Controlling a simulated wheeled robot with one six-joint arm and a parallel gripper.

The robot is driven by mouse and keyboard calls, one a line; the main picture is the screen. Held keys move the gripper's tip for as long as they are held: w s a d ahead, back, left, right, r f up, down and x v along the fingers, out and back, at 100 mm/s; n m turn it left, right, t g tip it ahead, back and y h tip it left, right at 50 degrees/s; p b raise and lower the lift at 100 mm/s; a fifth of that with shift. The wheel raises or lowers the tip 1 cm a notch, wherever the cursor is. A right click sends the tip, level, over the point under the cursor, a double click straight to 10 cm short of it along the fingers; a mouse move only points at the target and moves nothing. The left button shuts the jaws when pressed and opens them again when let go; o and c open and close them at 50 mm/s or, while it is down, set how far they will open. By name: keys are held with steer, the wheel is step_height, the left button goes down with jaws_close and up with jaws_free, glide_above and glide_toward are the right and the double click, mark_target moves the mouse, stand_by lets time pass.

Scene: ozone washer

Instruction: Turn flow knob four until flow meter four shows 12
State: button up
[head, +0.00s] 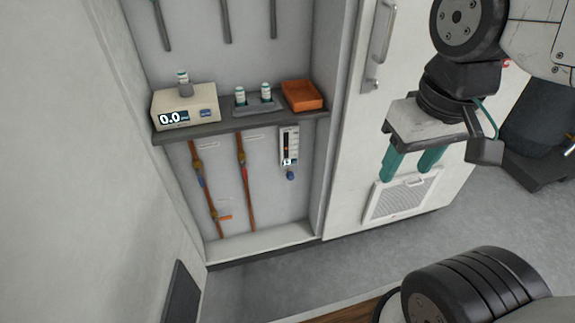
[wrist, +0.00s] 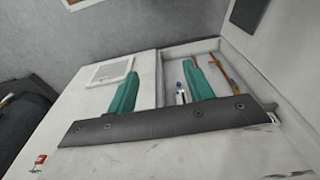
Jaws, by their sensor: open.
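A flow meter (head: 289,146) with a white scale is mounted on the back wall of the open cabinet, below the shelf. A small blue knob (head: 291,175) sits just under it. I cannot read the scale or a number label. My gripper (head: 411,171) has two teal fingers, open and empty, in front of the white cabinet door, to the right of the meter and apart from it. In the wrist view the fingers (wrist: 160,85) are spread, and the flow meter (wrist: 181,97) shows small between them. The knob shows there only as a tiny blurred spot.
A shelf (head: 230,125) above the meter holds a scale reading 0.0 (head: 186,108), small bottles in a rack and an orange tray (head: 302,95). Copper pipes (head: 245,185) with valves run left of the meter. The cabinet's side wall stands close on the meter's right.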

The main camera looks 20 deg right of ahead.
step_height(320, 180, down, 4)
steer(key=w+f+g, duration=0.1)
steer(key=w+g, duration=0.2)
steer(key=n+t+y, duration=0.1)
steer(key=t, duration=1.9)
glide_toward(291, 178)
steer(key=w, duration=1.1)
steer(key=shift+w+a, duration=0.1)
steer(key=shift+a, duration=0.1)
